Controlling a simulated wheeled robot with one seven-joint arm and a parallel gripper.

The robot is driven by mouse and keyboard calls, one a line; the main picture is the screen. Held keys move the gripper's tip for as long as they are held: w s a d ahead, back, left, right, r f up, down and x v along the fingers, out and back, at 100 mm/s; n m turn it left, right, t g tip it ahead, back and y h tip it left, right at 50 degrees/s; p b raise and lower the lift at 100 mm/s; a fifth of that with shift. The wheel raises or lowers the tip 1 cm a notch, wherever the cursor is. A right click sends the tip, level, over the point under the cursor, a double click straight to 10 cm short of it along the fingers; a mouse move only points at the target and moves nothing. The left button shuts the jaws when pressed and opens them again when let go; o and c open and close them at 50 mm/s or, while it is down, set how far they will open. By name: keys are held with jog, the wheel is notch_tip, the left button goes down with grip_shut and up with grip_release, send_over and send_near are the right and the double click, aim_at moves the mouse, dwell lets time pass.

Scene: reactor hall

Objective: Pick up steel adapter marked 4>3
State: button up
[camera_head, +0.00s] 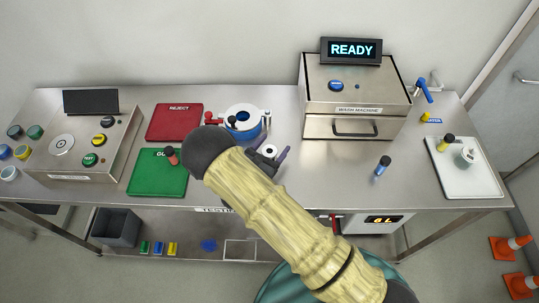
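No marking 4>3 is legible in the head view, so I cannot tell for sure which thing is the steel adapter. A small pale grey ring-shaped piece (269,150) shows just right of my arm, in front of the blue and white round device (244,121). Dark finger-like parts, probably my gripper (270,157), show on either side of it, mostly hidden behind my yellow-sleeved forearm. Whether they touch the piece is too small to tell. A grey-white metal-looking piece (467,157) stands on the white tray (481,187) at the right.
A red mat (174,122) and a green mat (157,184) lie left of my arm; a red-and-black piece (171,156) is on the green one. The wash machine (355,100) stands at the back. A blue-and-black vial (383,165) stands before it. Orange cones (510,246) are at floor right.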

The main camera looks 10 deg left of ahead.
aim_at(273, 147)
jog(key=c, duration=1.1)
jog(key=shift+o, duration=0.2)
jog(key=shift+r, duration=0.1)
notch_tip(273, 147, up, 10)
jog(key=shift+f+b, duration=0.1)
jog(key=shift+b, duration=1)
